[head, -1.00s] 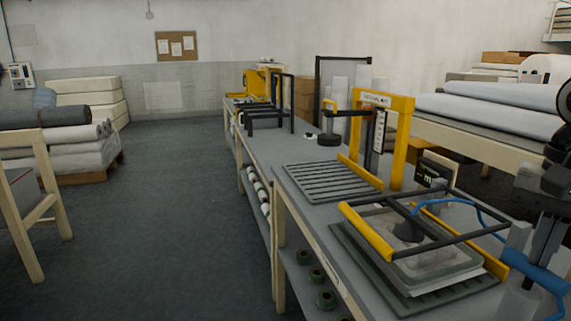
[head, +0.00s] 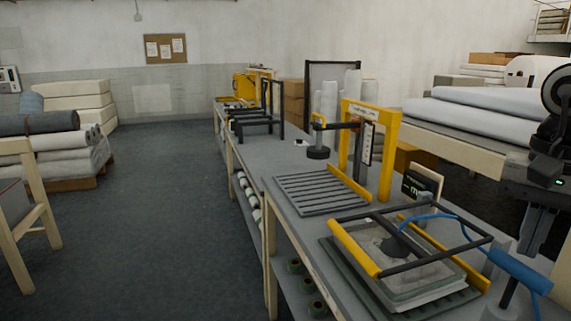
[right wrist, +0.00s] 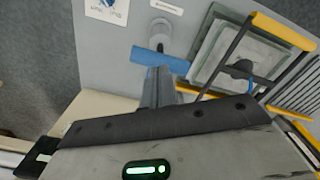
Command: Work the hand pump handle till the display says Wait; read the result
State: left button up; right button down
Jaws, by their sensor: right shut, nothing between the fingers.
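The hand pump's blue handle (head: 520,270) is a bar at the lower right of the head view, on a dark rod above the bench. It also shows in the right wrist view (right wrist: 160,60). My right gripper (head: 531,250) is shut and empty, pointing down just behind and above the handle; its fingers in the wrist view (right wrist: 159,80) end close to the bar. I cannot tell if they touch it. A small dark display box (head: 421,186) stands on the bench beyond the framed tray; its lettering is too small to read. My left gripper is out of view.
A blue hose (head: 440,216) runs to a black fitting on the grey pad (head: 405,270) under a yellow-and-black frame (head: 355,248). A slatted rack (head: 315,192) and yellow upright frame (head: 388,155) stand farther along. The left floor aisle is clear.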

aim_at(521, 264)
dwell(0.4)
jog(key=shift+f+b, duration=1.1)
jog(key=shift+f, duration=0.45)
jog(key=shift+f+b, duration=0.7)
jog(key=shift+f, duration=0.35)
jog(key=shift+f+b, duration=0.35)
jog(key=shift+f, duration=0.15)
jog(key=shift+r, duration=0.1)
notch_tip(521, 264, up, 5)
jog(key=p, duration=0.4)
jog(key=shift+r+p, duration=0.6)
jog(key=shift+p, duration=0.05)
